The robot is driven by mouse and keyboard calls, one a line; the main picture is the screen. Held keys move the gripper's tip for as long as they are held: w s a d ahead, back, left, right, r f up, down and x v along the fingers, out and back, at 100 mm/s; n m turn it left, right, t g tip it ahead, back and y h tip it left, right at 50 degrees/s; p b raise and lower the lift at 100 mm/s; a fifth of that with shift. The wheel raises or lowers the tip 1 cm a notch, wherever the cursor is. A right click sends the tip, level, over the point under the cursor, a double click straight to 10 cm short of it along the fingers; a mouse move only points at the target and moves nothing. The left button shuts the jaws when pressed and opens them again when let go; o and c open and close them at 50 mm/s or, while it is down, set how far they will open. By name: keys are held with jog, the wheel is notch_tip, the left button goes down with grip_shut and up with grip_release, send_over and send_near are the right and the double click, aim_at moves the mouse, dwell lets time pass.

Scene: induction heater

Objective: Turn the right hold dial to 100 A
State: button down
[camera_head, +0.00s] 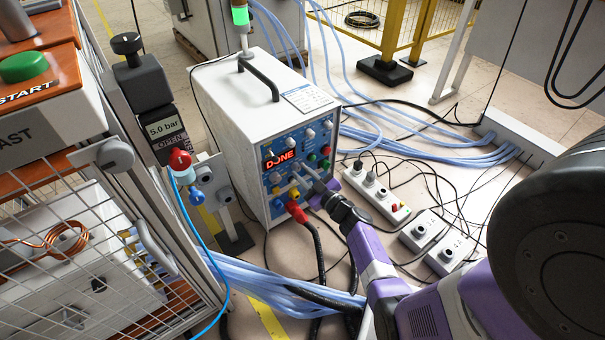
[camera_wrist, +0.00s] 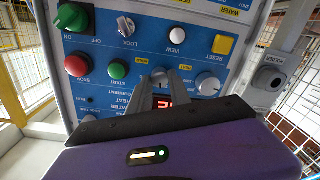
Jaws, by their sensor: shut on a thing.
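In the wrist view, where the panel appears upside down, my gripper (camera_wrist: 160,88) is shut on a grey-white dial (camera_wrist: 160,75) on the blue panel. One finger lies on each side of it. A similar dial (camera_wrist: 208,83) with a printed scale sits just to the right in that view. A red lit display (camera_wrist: 166,103) shows between the fingers, mostly hidden, and its value cannot be read. In the head view my gripper (camera_head: 304,178) reaches the front of the white heater unit (camera_head: 232,110), whose display (camera_head: 280,158) reads DONE. The held dial's setting cannot be read.
Near the dials in the wrist view are green (camera_wrist: 118,68) and red (camera_wrist: 77,65) buttons, a lock switch (camera_wrist: 126,27) and a yellow button (camera_wrist: 223,45). In the head view, cables and a power strip (camera_head: 376,193) lie on the floor. A caged machine (camera_head: 70,240) stands at left.

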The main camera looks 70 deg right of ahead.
jog(key=n+b, duration=0.1)
jog(key=n, duration=0.4)
jog(key=shift+f, duration=0.1)
jog(key=n+b, duration=0.1)
jog(key=n, duration=0.5)
jog(key=shift+b, duration=0.3)
jog(key=shift+h, duration=0.3)
jog(key=c, duration=1.2)
grip_release()
jog(key=shift+r+p+v, duration=0.15)
jog(key=shift+p+v, duration=0.4)
jog(key=shift+v, duration=1.45)
jog(key=shift+r+p+v, duration=0.1)
jog(key=shift+p+v, duration=0.45)
jog(key=shift+v, duration=1.4)
